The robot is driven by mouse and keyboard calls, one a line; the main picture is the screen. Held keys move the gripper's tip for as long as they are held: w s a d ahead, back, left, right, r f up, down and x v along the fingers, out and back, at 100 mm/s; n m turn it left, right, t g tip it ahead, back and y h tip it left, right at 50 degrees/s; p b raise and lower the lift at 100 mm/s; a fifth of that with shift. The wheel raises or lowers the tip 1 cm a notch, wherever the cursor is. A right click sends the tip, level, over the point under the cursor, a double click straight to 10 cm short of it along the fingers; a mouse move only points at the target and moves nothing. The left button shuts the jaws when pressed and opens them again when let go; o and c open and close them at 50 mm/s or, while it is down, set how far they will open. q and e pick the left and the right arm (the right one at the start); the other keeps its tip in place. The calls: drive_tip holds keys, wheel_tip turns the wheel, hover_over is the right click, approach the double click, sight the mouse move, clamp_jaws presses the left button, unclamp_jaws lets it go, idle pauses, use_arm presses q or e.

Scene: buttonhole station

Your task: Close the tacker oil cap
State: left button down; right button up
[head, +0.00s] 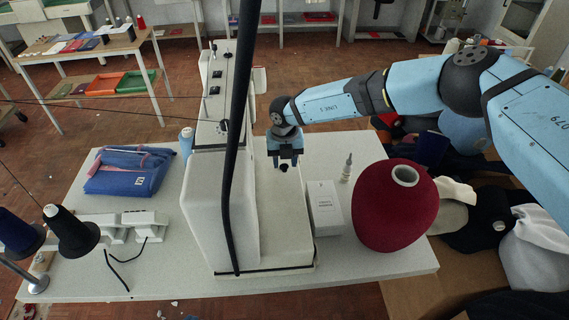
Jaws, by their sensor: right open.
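The tacker (222,190) is a tall white machine standing in the middle of the white table, with a lower white bed (272,225) on its right side. A small dark round part (284,169), perhaps the oil cap, shows on the bed's top face. Whether it is open or shut is too small to tell. My right gripper (285,163) is open and points down over this dark part. It partly covers it, and I cannot tell whether they touch. My left gripper is not in view.
A white box (324,208), a small bottle (346,168) and a large dark red yarn cone (396,205) stand right of the bed. Folded blue cloth (130,171) lies on the left. A black pole (237,130) rises in front of the tacker.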

sight(284, 170)
drive_tip(key=shift+f, duration=1.3)
